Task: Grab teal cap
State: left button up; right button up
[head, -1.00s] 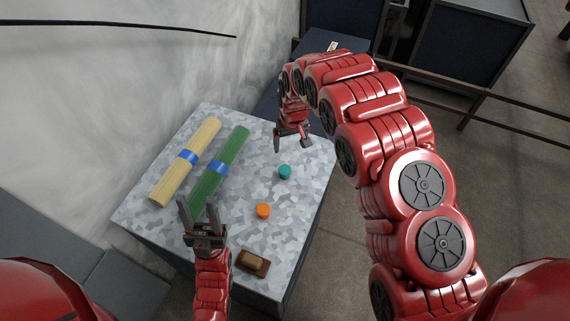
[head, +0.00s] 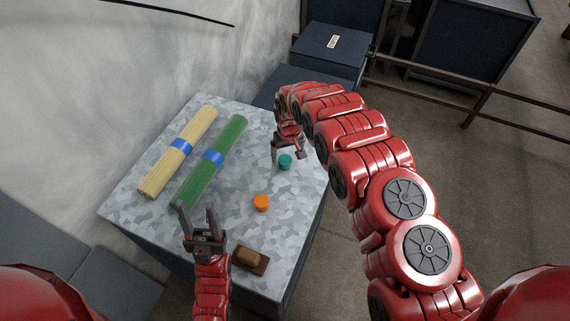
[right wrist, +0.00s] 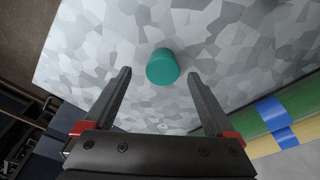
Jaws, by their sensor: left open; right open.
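The teal cap (head: 285,162) sits on the grey patterned tabletop, toward its right side. My right gripper (head: 287,158) is open and close beside the cap, on its far side in the head view. In the right wrist view the cap (right wrist: 162,67) lies just beyond the fingertips, between the lines of the two open fingers (right wrist: 158,75). Nothing is between the fingers. My left gripper (head: 194,210) is open and empty above the table's near left part, by the lower end of the green bundle.
An orange cap (head: 261,202) lies nearer than the teal one. A brown block on a dark base (head: 250,260) is at the near edge. A yellow bundle (head: 178,152) and a green bundle (head: 212,160), both with blue bands, lie on the left of the table (head: 240,222).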

aim_at(285, 160)
jog(key=f, duration=0.1)
jog(key=f+b, duration=0.1)
jog(key=f, duration=0.1)
jog(key=shift+w+a+f, duration=0.15)
jog(key=shift+a+f, duration=0.15)
jog(key=shift+f, duration=0.1)
jog(key=shift+r, duration=0.1)
jog(key=c, duration=1.4)
